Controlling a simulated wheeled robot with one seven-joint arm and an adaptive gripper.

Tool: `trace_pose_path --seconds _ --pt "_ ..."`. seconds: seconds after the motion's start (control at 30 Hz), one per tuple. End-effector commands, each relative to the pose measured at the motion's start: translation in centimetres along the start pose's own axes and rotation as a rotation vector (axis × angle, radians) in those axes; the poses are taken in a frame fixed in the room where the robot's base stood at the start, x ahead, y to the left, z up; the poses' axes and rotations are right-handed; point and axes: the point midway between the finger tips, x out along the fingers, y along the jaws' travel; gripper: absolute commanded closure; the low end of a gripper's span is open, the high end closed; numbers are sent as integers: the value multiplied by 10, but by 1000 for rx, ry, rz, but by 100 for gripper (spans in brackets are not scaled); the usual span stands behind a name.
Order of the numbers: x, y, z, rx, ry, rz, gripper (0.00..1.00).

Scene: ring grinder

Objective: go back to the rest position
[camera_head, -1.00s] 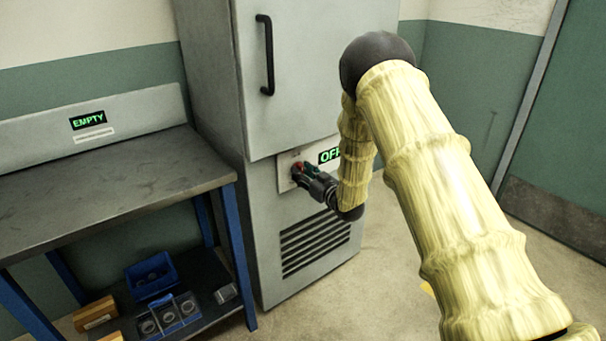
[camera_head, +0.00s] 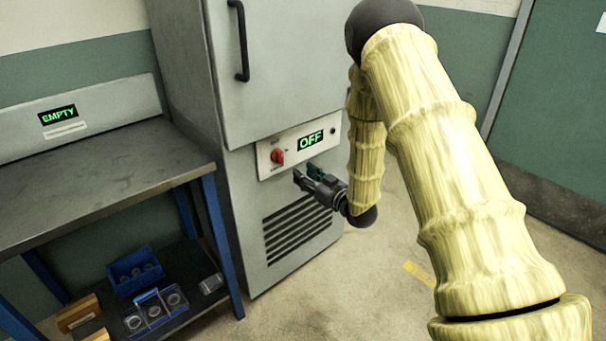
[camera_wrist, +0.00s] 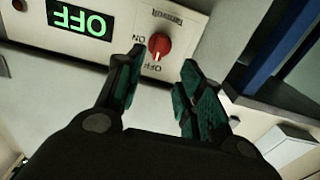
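My gripper (camera_head: 306,178) is in front of the grey cabinet (camera_head: 222,190), just below its white switch panel (camera_head: 264,162). In the wrist view its two green-padded fingers (camera_wrist: 158,88) stand apart with nothing between them. The red rotary knob (camera_head: 277,157) on the panel is clear of the fingers; it also shows beyond the fingertips in the wrist view (camera_wrist: 158,45). The green display (camera_head: 310,141) beside the knob reads OFF and is upside down in the wrist view (camera_wrist: 80,20).
A workbench (camera_head: 100,185) with blue legs stands at the left, with a display reading EMPTY (camera_head: 58,115). A black door handle (camera_head: 240,40) sticks out above the panel. Open floor (camera_head: 370,290) lies at the right.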

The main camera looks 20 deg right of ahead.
Motion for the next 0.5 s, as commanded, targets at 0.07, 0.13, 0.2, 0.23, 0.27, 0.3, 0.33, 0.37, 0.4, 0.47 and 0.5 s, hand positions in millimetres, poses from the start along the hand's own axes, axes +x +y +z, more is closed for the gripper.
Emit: trace_pose_path --seconds 0.07,0.13,0.2,0.23,0.27,0.3,0.33,0.37,0.4,0.47,0.5 --pt "0 0 0 0 0 0 62" --pt "0 0 0 0 0 0 62" --pt "0 0 0 0 0 0 62" --pt "0 0 0 0 0 0 62" --pt "0 0 0 0 0 0 62" --pt "0 0 0 0 0 0 62" --pt "0 0 0 0 0 0 62" --pt "0 0 0 0 -2 1 62" --pt "-1 -1 2 3 -9 4 62" --pt "-5 -4 10 10 -35 13 62" --pt "-9 -8 18 18 -64 23 62"
